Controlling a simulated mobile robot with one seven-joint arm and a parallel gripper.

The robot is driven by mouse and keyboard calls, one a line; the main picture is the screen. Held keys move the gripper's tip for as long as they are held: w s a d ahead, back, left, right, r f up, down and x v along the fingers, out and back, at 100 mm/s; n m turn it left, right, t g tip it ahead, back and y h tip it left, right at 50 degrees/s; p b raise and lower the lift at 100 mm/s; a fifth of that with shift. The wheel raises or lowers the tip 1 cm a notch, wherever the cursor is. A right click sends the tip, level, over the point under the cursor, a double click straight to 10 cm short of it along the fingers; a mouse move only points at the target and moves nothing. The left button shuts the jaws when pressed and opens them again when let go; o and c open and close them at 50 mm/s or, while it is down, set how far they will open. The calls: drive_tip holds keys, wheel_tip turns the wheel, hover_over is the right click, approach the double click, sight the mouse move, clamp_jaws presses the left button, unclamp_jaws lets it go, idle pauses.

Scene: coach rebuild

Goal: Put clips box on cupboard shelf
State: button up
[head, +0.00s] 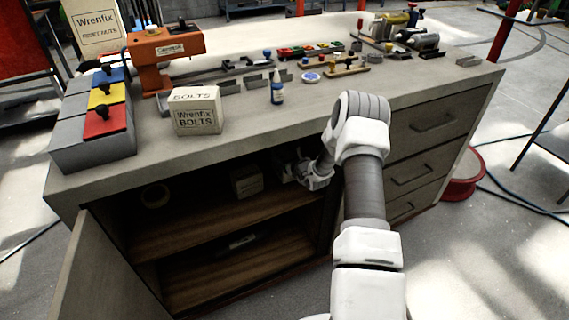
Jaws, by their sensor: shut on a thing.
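The cupboard under the workbench is open, and its upper shelf (195,232) shows as a brown board. My arm reaches into the cupboard, and my gripper (277,175) is in the shadow under the benchtop. It is shut on a small pale box (246,181), which I take to be the clips box; its label is too dark to read. The box looks upright, over or on the upper shelf; I cannot tell whether it touches the board. The fingertips are hard to make out in the dark.
A tape roll (155,195) is at the shelf's left. The open cupboard door (85,275) stands at the left, drawers (425,130) at the right. A bolts box (198,112), glue bottle (277,90) and tools stand on the benchtop (300,105). The shelf's front middle is clear.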

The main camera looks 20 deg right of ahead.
drive_tip(key=shift+f, duration=0.7)
drive_tip(key=shift+f, duration=0.15)
drive_tip(key=o, duration=1.5)
drive_tip(key=shift+f, duration=0.1)
drive_tip(key=shift+r, duration=0.35)
drive_tip(key=shift+p+v, duration=1.4)
drive_tip(key=shift+v, duration=4.55)
